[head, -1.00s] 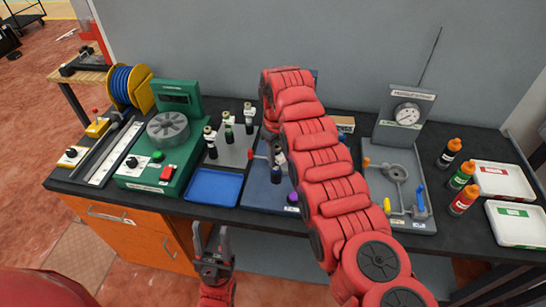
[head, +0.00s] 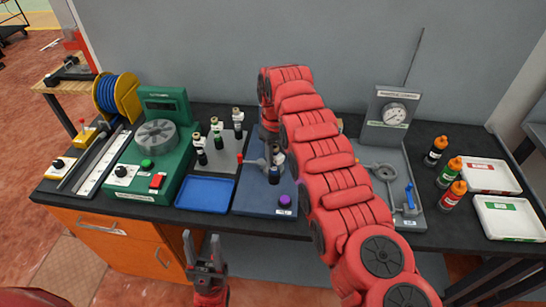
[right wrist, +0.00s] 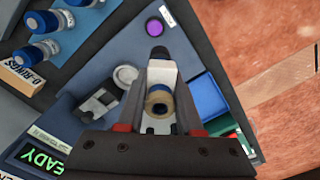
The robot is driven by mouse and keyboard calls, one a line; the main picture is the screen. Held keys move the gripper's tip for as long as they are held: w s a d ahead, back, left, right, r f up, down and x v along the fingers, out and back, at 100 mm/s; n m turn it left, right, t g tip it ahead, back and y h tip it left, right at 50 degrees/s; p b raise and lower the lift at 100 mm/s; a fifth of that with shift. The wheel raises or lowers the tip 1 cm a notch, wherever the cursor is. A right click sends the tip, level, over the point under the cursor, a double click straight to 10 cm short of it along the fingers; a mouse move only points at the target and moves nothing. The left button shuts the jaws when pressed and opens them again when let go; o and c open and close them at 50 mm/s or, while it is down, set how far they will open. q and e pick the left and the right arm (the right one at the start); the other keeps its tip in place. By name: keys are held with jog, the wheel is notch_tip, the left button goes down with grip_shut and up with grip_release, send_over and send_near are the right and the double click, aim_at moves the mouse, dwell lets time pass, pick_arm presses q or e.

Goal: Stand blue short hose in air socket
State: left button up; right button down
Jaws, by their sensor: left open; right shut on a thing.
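My right gripper (right wrist: 160,100) is shut on a small cylindrical part with a tan ringed top (right wrist: 158,97). In the head view a small dark part with a pale top (head: 277,165) stands at that spot, above the blue base plate (head: 252,202); my right arm partly covers this area. A blue upright piece (head: 410,195) stands on the grey gauge station (head: 393,165). I cannot tell whether it is the blue short hose, and I cannot make out a marked air socket. My left gripper (head: 201,240) is open and empty in front of the bench.
A blue tray (head: 205,192) and green machine (head: 150,165) are left of the base plate. A purple knob (head: 285,201) is at its front right, also in the wrist view (right wrist: 154,27). Bottles (head: 448,172) and white trays (head: 508,218) are at right. My right arm crosses the middle.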

jog(key=shift+d+r, duration=0.1)
jog(key=shift+d, duration=0.35)
jog(key=shift+w+d+r, duration=0.15)
jog(key=shift+d+m, duration=0.2)
jog(key=shift+m, duration=0.1)
